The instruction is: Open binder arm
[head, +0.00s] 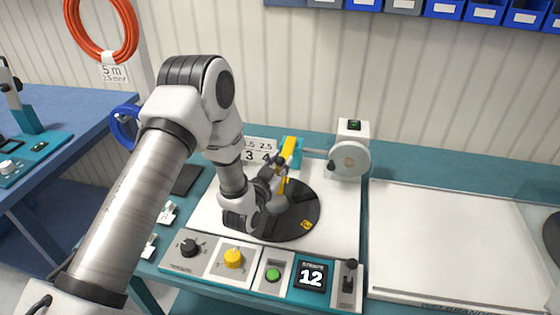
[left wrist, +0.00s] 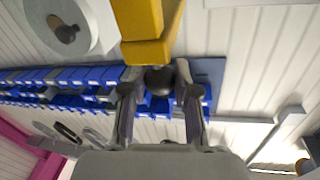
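The yellow binder arm (head: 290,152) rises at the back of the reel station above the black round plate (head: 300,222). In the left wrist view the yellow arm (left wrist: 150,25) comes in from the top and ends at a dark round knob (left wrist: 159,80). My left gripper (head: 277,168) is close to the yellow arm in the head view. In the left wrist view its two fingers (left wrist: 158,88) stand on either side of the knob, with what looks like a narrow gap. The gripper partly hides the arm's lower part. My right gripper is in neither view.
A white crank unit (head: 350,158) stands right of the binder arm. A bare white panel (head: 450,240) lies to the right.

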